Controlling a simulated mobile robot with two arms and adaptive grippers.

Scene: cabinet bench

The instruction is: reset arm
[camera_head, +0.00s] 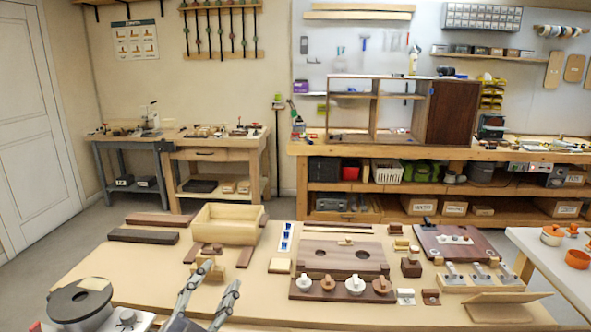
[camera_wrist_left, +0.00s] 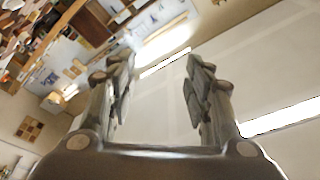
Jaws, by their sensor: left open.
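My left gripper (camera_head: 207,292) shows at the bottom of the head view, its two grey fingers apart over the front left part of the bench (camera_head: 135,262). It is open and empty. The left wrist view also shows the open fingers (camera_wrist_left: 158,85) with nothing between them; behind them is a pale, tilted view of the room. My right gripper is not in either view.
On the bench are a wooden box (camera_head: 228,226), a dark board with two holes (camera_head: 342,256), a row of knobs (camera_head: 342,287) and a dark panel (camera_head: 457,241). A white table (camera_head: 545,252) with orange pots stands right. A cabinet (camera_head: 450,112) stands behind.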

